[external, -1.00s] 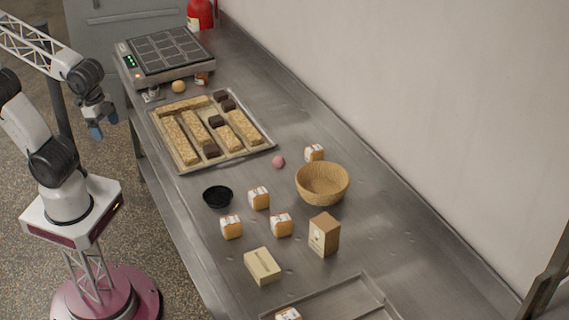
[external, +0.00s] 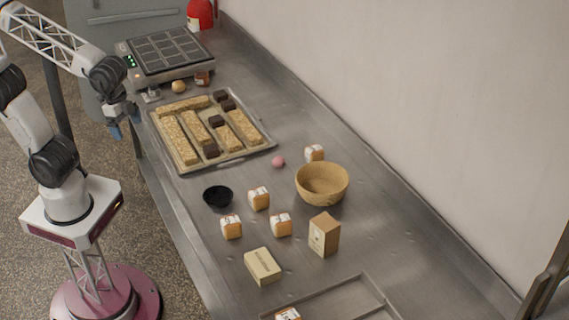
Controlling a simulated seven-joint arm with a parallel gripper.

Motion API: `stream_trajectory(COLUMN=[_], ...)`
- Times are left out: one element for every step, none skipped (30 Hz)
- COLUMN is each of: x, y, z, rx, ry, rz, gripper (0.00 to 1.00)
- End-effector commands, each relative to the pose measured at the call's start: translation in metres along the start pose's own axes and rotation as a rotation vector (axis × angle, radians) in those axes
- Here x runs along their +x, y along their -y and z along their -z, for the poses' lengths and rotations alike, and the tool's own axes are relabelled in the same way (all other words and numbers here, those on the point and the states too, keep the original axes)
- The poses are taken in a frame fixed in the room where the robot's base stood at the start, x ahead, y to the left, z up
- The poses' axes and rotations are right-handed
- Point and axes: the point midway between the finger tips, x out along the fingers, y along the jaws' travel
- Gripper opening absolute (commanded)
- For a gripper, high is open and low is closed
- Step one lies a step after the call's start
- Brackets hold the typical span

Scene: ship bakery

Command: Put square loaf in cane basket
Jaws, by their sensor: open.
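The cane basket (external: 323,198) is a round, tan woven bowl standing on the steel counter, right of the middle; it looks empty. Several small squarish orange-brown blocks with white wrapping or labels stand near it, and they look like square loaves. One (external: 259,199) is left of the basket, one (external: 281,225) in front of it, one (external: 231,228) further left, and one (external: 315,153) behind it. Another (external: 288,314) is cut off at the bottom edge. My gripper (external: 125,121), with blue fingertips, is open and empty at the counter's left edge, away from the loaves and basket.
A baking tray (external: 262,150) with long bars and dark pieces lies between my gripper and the basket. A black bowl (external: 217,197), a pink ball (external: 278,161), an upright brown carton (external: 324,235), a cream box (external: 262,266) and a metal tray (external: 372,290) share the counter.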

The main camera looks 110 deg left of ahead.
Motion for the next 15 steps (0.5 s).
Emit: stream_trajectory(x=[0.003,0.004,0.006,0.007,0.009,0.011,0.013,0.014,0.017,0.02,0.022,0.025,0.028,0.03,0.034], y=[0.004,0.005,0.008,0.01,0.012,0.015,0.017,0.019,0.022,0.024,0.026,0.029,0.032,0.034,0.037], z=[0.013,0.019,0.029,0.035,0.042,0.051,0.058,0.065,0.074,0.08,0.087,0.096,0.102,0.11,0.118], rx=[0.016,0.028,0.042,0.054,0.064,0.08,0.09,0.102,0.116,0.127,0.139,0.153,0.165,0.175,0.191], ry=[0.008,0.013,0.017,0.021,0.024,0.028,0.031,0.035,0.039,0.043,0.046,0.05,0.054,0.056,0.061], rz=[-0.001,-0.001,-0.001,-0.002,-0.002,-0.002,-0.003,-0.003,-0.004,-0.005,-0.006,-0.006,-0.007,-0.008,-0.009], gripper=[0.89,0.89,0.89,0.89,0.89,0.89,0.89,0.89,0.89,0.89,0.89,0.89,0.89,0.89,0.89])
